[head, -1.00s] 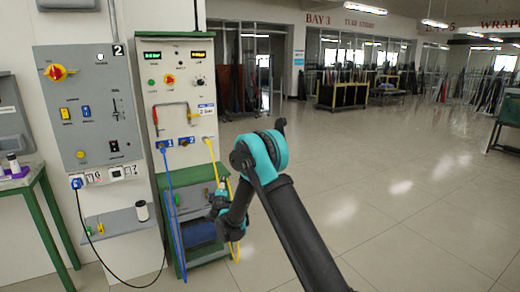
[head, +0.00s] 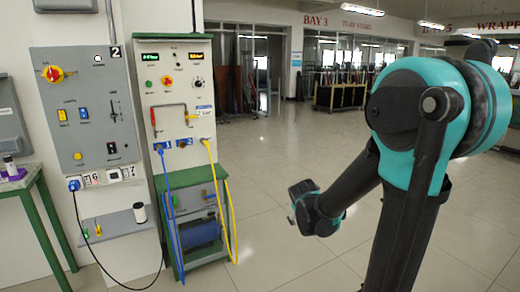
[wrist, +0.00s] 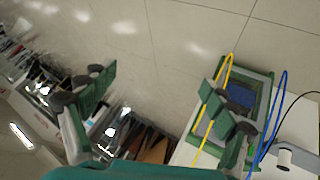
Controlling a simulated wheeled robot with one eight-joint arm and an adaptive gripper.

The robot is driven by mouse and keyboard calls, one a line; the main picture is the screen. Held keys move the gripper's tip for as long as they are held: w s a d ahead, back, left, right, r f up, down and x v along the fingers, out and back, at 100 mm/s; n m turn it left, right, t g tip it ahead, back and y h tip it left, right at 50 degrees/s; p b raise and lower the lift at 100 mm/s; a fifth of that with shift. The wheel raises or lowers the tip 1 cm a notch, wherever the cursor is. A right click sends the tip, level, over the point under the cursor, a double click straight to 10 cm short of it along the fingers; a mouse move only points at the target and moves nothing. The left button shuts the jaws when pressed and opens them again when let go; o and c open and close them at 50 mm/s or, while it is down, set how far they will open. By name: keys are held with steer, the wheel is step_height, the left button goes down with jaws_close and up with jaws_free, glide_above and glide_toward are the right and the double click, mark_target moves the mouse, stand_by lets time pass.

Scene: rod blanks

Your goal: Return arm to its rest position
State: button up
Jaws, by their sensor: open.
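My arm is teal and black and stands at the right of the head view, with its large elbow joint high and close to the camera. Its dark far end hangs near the middle of the head view, over bare floor and apart from the panels; the fingers cannot be made out there. In the wrist view my gripper (wrist: 162,80) is open, with its green and dark fingers wide apart and nothing between them.
A grey switch panel (head: 88,105) and a white control cabinet (head: 178,75) stand at left. Blue (head: 170,210) and yellow (head: 221,190) cables hang from the cabinet over a green stand (head: 205,256). A green table (head: 35,175) is far left. Tiled floor (head: 270,160) is open.

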steer(key=s+f+m+g+y, duration=0.1)
steer(key=s+f, duration=0.2)
steer(key=s, duration=0.8)
steer(key=s+d+f+m+g+y, duration=0.1)
steer(key=s+f+m+g, duration=0.1)
steer(key=s, duration=0.9)
steer(key=shift+d+f+m+g+y, duration=0.3)
steer(key=shift+f, duration=0.15)
